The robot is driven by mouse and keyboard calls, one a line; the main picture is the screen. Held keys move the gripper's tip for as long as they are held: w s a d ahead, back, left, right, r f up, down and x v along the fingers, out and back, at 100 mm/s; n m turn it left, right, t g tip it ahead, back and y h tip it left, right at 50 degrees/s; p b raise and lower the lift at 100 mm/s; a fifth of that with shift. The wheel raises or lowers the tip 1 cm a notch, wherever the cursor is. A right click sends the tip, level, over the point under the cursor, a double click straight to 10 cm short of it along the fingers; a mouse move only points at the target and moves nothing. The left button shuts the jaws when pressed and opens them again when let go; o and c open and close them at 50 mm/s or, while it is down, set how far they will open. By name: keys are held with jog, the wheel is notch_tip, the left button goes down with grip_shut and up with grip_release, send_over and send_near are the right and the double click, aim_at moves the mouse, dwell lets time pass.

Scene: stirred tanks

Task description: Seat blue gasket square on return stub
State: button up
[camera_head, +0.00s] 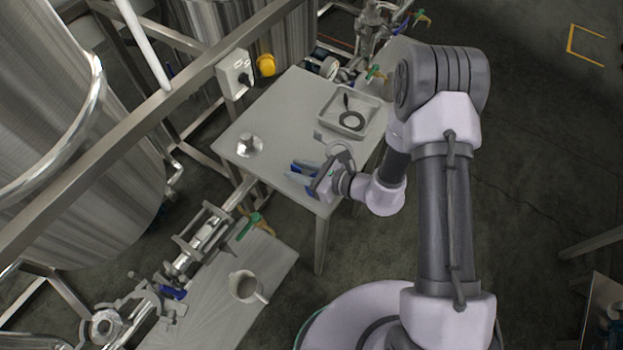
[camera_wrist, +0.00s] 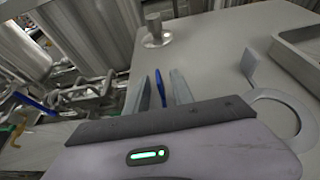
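My gripper (camera_head: 304,175) hangs over the front corner of the grey table. In the wrist view its two grey fingers (camera_wrist: 161,90) stand apart, with a narrow blue piece between them. This piece, seen nearly edge-on, looks like the blue gasket (camera_wrist: 160,90); I cannot tell whether both fingers press on it. Blue also shows at the fingers in the head view. A short metal stub with a round flange (camera_head: 248,146) stands upright on the table, left of the gripper, and beyond the fingers in the wrist view (camera_wrist: 154,32). I cannot tell whether it is the return stub.
A shallow metal tray (camera_head: 378,104) with a black ring and a dark tool lies at the table's back right. A grey ring-shaped part (camera_wrist: 293,106) is right of the fingers. A lower bench (camera_head: 210,325) holds a metal jug (camera_head: 243,286). Steel tanks and pipework stand left.

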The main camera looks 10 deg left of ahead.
grip_shut()
